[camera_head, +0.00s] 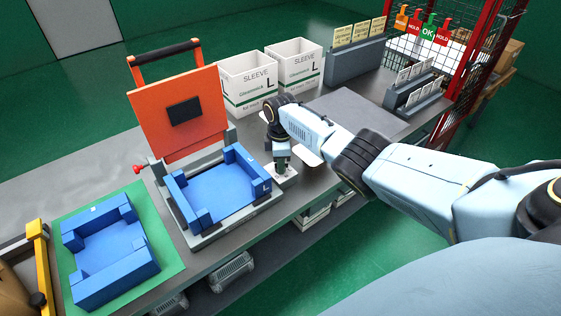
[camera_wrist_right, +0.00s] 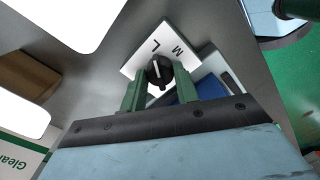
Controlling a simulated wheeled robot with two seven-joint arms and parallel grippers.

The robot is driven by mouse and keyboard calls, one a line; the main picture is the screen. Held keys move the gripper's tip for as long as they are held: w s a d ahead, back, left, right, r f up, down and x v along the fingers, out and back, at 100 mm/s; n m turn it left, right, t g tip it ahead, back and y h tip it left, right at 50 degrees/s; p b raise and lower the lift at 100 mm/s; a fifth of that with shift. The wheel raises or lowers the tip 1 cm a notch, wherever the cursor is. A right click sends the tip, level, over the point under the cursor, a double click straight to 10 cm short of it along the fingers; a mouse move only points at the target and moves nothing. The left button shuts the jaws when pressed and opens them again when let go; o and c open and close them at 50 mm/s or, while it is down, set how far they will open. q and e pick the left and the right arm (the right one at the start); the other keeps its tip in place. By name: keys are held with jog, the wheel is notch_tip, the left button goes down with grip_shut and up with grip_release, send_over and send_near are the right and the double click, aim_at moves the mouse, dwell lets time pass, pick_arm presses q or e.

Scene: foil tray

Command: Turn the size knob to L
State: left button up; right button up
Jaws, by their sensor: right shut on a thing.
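The size knob (camera_wrist_right: 158,72) is a black round dial on a white plate (camera_wrist_right: 136,66) marked L and M. A white pointer line on the knob runs up toward the L side, though its exact alignment is hard to judge. My right gripper (camera_wrist_right: 158,82) has its two green fingers on either side of the knob, shut on it. In the head view my right gripper (camera_head: 282,160) points down over the white plate (camera_head: 288,175) at the bench edge, and hides the knob. My left gripper is not in view.
A press with a raised orange lid (camera_head: 150,115) and blue nest (camera_head: 222,185) stands just left of the plate. Two white SLEEVE L boxes (camera_head: 248,95) stand behind. A blue tray (camera_head: 110,255) lies on a green mat. A grey mat (camera_head: 350,112) lies bare at right.

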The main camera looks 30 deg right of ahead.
jog(key=shift+n, duration=0.3)
jog(key=o, duration=1)
jog(key=shift+r, duration=0.1)
notch_tip(320, 180, up, 13)
jog(key=shift+r+p, duration=0.15)
jog(key=shift+p, duration=0.65)
